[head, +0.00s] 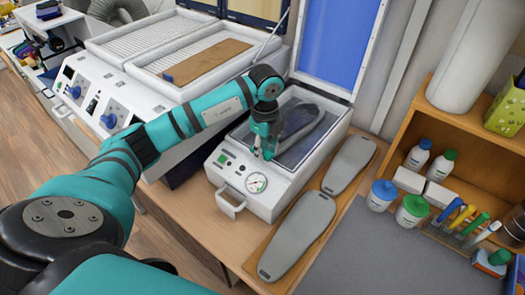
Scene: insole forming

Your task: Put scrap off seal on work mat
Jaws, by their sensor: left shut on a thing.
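My left gripper (264,152) points down at the front left rim of the open white press (232,166). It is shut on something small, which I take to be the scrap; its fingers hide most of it. The seal runs around the rim of the press opening, partly behind my gripper. A dark insole shape lies inside the press. The grey work mat (400,262) lies at the bottom right, apart from the gripper. My right gripper is not in view.
The press lid (335,45) stands open with a blue sheet. Two grey insoles (297,236) lie on a wooden board between the press and the mat. A wooden shelf (475,125) with bottles, jars and tools stands at the right. The mat's visible middle is clear.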

